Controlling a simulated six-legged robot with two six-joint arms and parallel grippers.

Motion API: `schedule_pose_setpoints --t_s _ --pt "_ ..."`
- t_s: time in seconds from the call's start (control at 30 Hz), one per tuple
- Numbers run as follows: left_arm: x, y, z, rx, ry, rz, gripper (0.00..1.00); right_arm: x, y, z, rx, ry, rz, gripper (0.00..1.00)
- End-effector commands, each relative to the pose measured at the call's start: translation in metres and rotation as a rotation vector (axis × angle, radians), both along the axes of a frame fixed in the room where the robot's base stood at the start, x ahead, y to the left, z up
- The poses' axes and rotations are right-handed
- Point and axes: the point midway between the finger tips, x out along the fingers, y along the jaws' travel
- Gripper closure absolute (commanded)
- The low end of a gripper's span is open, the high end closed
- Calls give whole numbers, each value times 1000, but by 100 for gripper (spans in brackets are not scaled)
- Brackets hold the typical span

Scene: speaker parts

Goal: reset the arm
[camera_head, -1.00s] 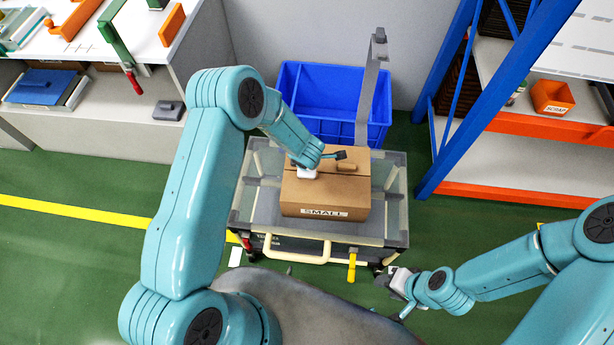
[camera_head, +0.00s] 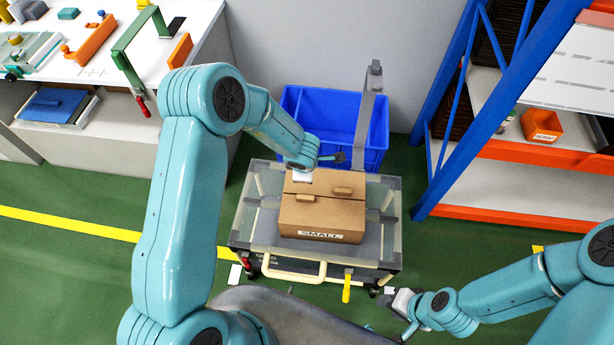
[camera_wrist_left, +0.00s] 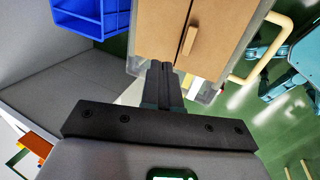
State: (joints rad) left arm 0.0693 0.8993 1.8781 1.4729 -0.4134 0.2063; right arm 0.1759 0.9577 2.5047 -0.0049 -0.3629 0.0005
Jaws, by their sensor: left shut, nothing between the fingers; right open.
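My left gripper (camera_head: 334,158) is over the back part of a cardboard box marked SMALL (camera_head: 322,217), which sits on a grey cart (camera_head: 255,232). In the left wrist view its fingers (camera_wrist_left: 160,72) are together with nothing between them, and the box (camera_wrist_left: 155,35) lies beyond them. I cannot tell whether the fingertips touch the box. Small brown blocks (camera_head: 343,191) show on the box top. My right gripper (camera_head: 398,312) is open and empty, low at the right of the cart's front.
A blue bin (camera_head: 345,110) and a grey upright post (camera_head: 368,110) stand behind the cart. A blue and orange shelf (camera_head: 450,212) with an orange SCRAP bin (camera_head: 541,124) is at the right. A workbench (camera_head: 85,150) is at the left. Green floor is open at the left.

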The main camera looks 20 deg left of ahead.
Motion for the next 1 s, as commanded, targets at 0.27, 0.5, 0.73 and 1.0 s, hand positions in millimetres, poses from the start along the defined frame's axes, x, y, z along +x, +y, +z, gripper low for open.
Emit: schedule_pose_setpoints --t_s 0.27,0.5,0.73,1.0 --pt "0 0 27 0 0 0 100 0 0 8 0 0 0 57" --pt "-3 5 20 -1 10 11 100 0 0 6 0 0 0 57" --pt "-82 1 -37 63 155 -330 100 0 0 0 0 0 0 57" --pt "-192 -54 -62 36 171 -1182 100 0 0 -3 0 0 0 57"
